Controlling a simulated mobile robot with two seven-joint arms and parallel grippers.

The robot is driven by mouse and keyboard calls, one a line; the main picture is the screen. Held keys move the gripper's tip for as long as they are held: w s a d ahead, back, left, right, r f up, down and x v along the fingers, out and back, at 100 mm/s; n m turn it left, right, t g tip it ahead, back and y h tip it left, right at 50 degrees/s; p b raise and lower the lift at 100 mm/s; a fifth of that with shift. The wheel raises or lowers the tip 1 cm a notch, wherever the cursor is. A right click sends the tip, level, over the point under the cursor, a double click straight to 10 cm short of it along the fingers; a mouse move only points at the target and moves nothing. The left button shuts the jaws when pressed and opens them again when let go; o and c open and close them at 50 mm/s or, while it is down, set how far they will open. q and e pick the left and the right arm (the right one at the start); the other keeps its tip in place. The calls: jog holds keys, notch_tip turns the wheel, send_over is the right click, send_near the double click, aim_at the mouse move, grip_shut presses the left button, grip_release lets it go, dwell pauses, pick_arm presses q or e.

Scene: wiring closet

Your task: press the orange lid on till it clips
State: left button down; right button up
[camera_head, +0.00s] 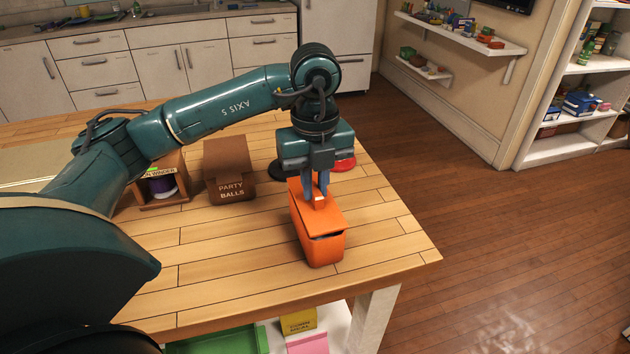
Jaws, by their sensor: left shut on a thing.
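An orange box (325,252) stands on the wooden table near its right end. The orange lid (318,223) lies over its top and looks tilted, with a dark gap under its near edge. My left gripper (320,198) points down from above and is shut on the small pale knob at the middle of the lid. The far side of the lid is partly hidden behind the fingers. My right gripper is not in view.
A brown "PARTY BALLS" box (230,185) and a wooden holder with a purple item (162,187) stand left of the orange box. A red disc (344,162) and a dark disc (280,171) lie behind. The table (225,262) is clear in front.

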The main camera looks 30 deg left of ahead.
aim_at(315, 189)
pick_arm(q)
jog(key=shift+f+b, duration=0.35)
jog(key=shift+f, duration=0.15)
jog(key=c, duration=1.3)
grip_release()
jog(key=shift+c, duration=0.2)
notch_tip(315, 189, up, 5)
jog(key=p, duration=0.4)
